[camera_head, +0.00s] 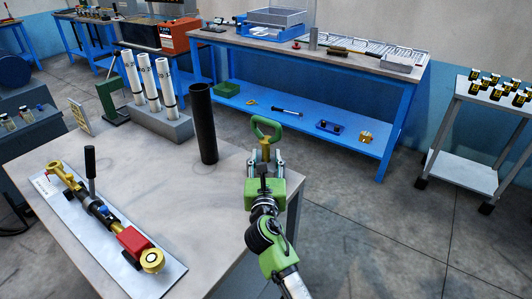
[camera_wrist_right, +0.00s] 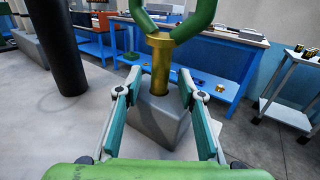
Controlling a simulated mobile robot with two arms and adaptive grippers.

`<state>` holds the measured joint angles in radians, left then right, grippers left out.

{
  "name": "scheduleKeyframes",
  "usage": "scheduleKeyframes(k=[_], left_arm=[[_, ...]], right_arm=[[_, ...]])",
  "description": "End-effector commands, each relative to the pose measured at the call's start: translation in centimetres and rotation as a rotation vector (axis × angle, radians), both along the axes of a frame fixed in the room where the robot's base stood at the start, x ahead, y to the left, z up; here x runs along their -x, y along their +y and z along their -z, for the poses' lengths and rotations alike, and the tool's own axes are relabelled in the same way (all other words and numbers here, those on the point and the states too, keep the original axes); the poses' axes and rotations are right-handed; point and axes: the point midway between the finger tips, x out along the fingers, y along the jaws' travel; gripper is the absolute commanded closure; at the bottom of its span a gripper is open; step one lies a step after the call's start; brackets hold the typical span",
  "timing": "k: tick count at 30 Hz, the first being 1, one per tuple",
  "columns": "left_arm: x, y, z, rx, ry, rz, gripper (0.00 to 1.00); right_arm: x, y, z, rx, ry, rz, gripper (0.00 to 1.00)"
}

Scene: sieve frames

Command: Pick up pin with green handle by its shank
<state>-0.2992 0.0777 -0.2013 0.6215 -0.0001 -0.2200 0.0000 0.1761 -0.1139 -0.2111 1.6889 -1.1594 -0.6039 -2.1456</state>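The pin has a green ring handle (camera_head: 266,128) on top and a brass shank (camera_head: 265,152) below it. In the right wrist view the handle (camera_wrist_right: 180,22) is cut off by the top edge, and the shank (camera_wrist_right: 160,68) stands upright in a grey block (camera_wrist_right: 160,118). My right gripper (camera_head: 266,161) is open in front of the pin at the table's right end. In the wrist view its two fingers (camera_wrist_right: 158,82) lie left and right of the shank, with a gap on each side. The shank's lower end is hidden in the block. My left gripper is not in view.
A black tube (camera_head: 202,122) stands left of the pin on the grey table (camera_head: 225,215). White cylinders (camera_head: 150,82) stand in a rack behind. A tool with a red block (camera_head: 133,240) lies on a plate at the front left. A blue workbench (camera_head: 310,115) stands beyond.

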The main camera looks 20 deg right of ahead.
Motion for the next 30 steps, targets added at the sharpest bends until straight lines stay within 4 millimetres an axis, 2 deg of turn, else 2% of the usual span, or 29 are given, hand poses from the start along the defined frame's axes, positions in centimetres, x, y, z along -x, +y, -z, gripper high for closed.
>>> scheduleKeyframes(k=[4,11,15,16,26,30], left_arm=[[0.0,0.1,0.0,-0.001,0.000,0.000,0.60],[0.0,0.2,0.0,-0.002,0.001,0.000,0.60],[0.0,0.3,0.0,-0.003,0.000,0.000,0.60],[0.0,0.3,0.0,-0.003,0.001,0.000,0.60],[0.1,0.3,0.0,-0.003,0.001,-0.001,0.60],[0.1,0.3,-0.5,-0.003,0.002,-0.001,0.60]], right_arm=[[-1.4,-0.4,0.0,-0.002,0.000,-0.001,0.64],[-1.5,-0.5,0.0,-0.002,0.000,-0.001,0.64],[-1.5,-0.5,0.0,-0.002,0.000,-0.001,0.98],[-1.4,-0.5,0.0,-0.002,0.000,-0.001,1.00],[-1.5,-0.4,-0.4,-0.001,-0.006,-0.002,1.00],[-1.5,-0.5,-1.7,-0.001,-0.009,0.000,1.00]])
